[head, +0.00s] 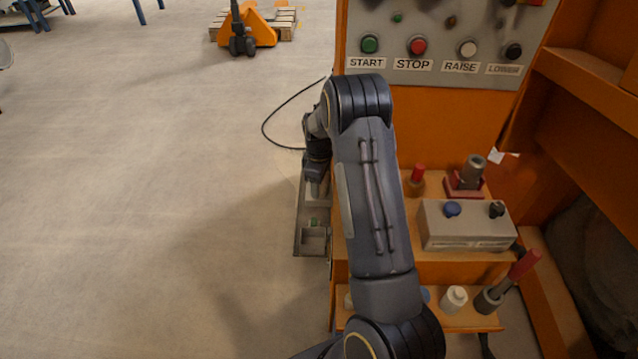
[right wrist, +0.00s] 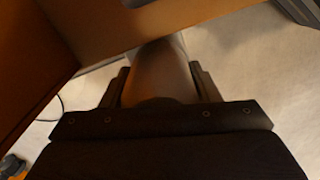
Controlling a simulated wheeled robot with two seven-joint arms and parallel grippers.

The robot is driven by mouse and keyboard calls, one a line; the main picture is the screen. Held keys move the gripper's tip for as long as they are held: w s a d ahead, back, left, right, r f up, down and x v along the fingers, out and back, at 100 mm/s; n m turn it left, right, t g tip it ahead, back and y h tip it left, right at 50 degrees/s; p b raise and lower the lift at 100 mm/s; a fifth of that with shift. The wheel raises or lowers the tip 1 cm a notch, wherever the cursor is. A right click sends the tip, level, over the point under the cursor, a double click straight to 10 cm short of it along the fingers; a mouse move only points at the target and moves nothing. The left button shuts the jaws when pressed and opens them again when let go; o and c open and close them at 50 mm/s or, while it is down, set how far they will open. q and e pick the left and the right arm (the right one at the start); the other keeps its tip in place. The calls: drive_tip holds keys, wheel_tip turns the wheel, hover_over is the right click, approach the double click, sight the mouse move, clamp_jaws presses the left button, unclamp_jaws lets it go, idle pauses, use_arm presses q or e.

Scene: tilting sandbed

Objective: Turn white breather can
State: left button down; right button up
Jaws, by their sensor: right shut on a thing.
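My right gripper (head: 315,188) points down over the narrow grey tray at the left side of the orange machine. In the right wrist view its two fingers (right wrist: 160,88) are closed on the sides of a pale, rounded can, which I take for the white breather can (right wrist: 160,68). My left gripper is not in view.
The orange machine holds a button panel (head: 440,75), a grey control box (head: 465,235), a red-handled lever (head: 522,266) and a small white cap (head: 454,298). A black cable loops on the open floor at left.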

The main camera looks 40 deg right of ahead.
drive_tip(key=n, duration=0.4)
drive_tip(key=shift+n, duration=0.3)
drive_tip(key=shift+w+n, duration=0.1)
drive_tip(key=shift+n, duration=1.8)
drive_tip(key=o, duration=0.7)
wheel_tip(320, 180, up, 8)
drive_tip(key=shift+f+p, duration=0.1)
drive_tip(key=shift+p, duration=0.4)
drive_tip(key=shift+o, duration=0.5)
